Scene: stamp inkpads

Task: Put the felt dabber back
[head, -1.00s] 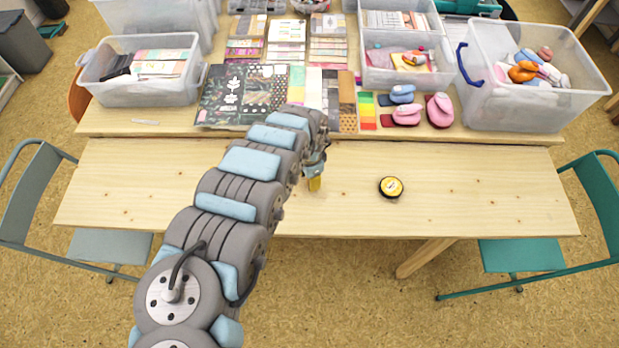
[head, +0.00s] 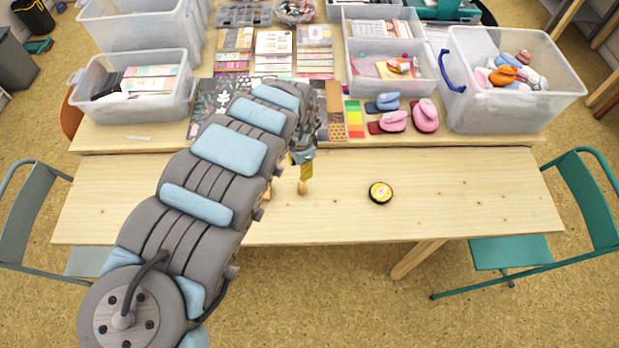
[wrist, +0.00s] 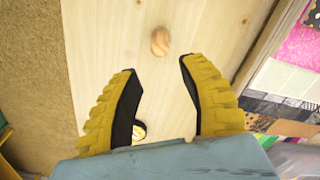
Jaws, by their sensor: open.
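The felt dabber shows as a round pale-wood knob (wrist: 160,41) on the table, beyond my fingertips in the wrist view; its felt end is hidden. In the head view a small wooden piece (head: 268,191) at the edge of my arm appears to be it, mostly covered. My gripper (wrist: 157,66) is open, its yellow fingers pointing down with nothing between the tips. It also shows in the head view (head: 303,170), low over the table.
The pale wooden table (head: 460,190) is clear around the inkpad and to its right. A raised shelf behind holds patterned papers, pink stampers (head: 426,116), a blue one (head: 388,101) and clear bins (head: 512,100). Chairs stand at both ends.

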